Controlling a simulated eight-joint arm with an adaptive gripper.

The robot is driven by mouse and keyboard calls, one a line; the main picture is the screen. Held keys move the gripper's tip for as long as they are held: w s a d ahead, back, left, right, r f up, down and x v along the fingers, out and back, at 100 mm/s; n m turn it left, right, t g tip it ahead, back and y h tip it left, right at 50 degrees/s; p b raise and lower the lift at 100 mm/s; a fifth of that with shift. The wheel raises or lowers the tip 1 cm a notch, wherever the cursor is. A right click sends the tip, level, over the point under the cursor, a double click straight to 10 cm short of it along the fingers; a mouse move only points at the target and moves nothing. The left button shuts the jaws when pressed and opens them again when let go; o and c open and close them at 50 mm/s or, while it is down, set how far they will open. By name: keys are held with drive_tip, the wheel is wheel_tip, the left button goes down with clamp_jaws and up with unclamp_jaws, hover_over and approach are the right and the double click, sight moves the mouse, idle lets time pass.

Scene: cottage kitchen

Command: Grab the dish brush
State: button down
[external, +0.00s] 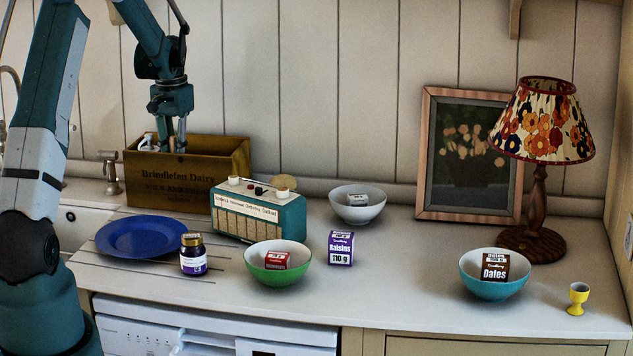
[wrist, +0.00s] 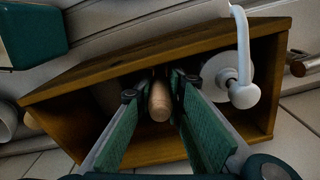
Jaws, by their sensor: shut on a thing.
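My gripper (external: 174,142) reaches down into the wooden crate (external: 178,183) at the back left in the external view. In the wrist view, my gripper (wrist: 158,88) has its two green fingers closed on either side of a rounded wooden handle (wrist: 160,104), which I take to be the dish brush. The handle end points up toward the wrist camera, between the fingers. The rest of the brush is hidden below, within the crate.
A white curved object (wrist: 245,60) with a round part stands in the crate beside the right finger. The crate's wooden walls surround my fingers. A teal radio (external: 259,211), blue plate (external: 155,238) and dark jar (external: 193,256) stand in front. Bowls and a lamp are farther right.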

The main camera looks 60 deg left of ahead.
wheel_tip(320, 180, up, 17)
drive_tip(key=shift+f+b, duration=0.2)
drive_tip(key=shift+b, duration=0.1)
idle(0.8)
